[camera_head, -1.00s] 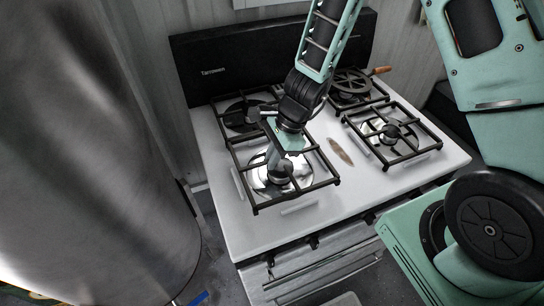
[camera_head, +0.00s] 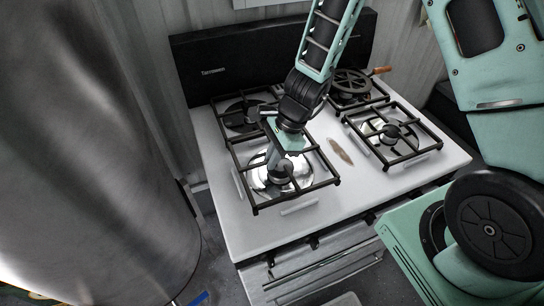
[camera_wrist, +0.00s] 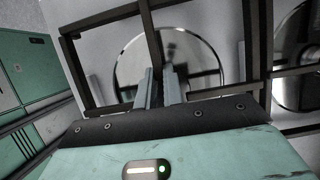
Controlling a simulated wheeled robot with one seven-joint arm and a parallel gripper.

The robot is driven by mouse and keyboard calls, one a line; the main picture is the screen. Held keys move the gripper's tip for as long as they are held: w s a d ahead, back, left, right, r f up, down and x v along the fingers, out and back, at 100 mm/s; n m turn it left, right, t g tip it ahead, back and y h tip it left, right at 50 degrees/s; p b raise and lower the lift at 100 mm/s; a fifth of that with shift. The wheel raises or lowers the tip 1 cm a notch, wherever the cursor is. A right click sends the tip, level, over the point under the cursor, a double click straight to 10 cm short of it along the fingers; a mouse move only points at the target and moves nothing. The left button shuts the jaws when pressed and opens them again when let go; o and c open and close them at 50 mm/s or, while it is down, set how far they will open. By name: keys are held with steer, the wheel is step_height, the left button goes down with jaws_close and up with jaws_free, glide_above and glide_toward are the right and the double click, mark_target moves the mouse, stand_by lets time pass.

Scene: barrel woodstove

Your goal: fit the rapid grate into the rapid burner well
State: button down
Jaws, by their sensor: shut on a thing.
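The rapid grate, a black square frame with cross bars (camera_head: 297,197), is over the front left of the stove top. My gripper (camera_head: 281,163) points down at its middle and is shut on one of its bars. In the wrist view the two fingers (camera_wrist: 158,88) pinch a bar of the grate (camera_wrist: 251,50). The rapid burner well, with a shiny round bowl (camera_head: 260,180), shows beneath the grate, and the bowl also shows in the wrist view (camera_wrist: 130,65). I cannot tell whether the grate touches the stove top or hangs slightly above it.
Another grate (camera_head: 386,160) sits over the front right burner. A back left grate (camera_head: 222,122) lies close behind the held one. A black pan-like item with a wooden handle (camera_head: 380,70) is at the back right. A brown oval (camera_head: 340,150) lies between the front burners.

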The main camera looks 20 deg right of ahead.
steer(key=shift+f+b, duration=0.6)
steer(key=shift+f, duration=0.05)
steer(key=c, duration=1.5)
jaws_free()
steer(key=shift+o, duration=0.2)
steer(key=p+v, duration=0.1)
steer(key=v, duration=1.6)
steer(key=shift+r+p, duration=0.2)
steer(key=shift+p, duration=0.2)
steer(key=shift+d, duration=0.1)
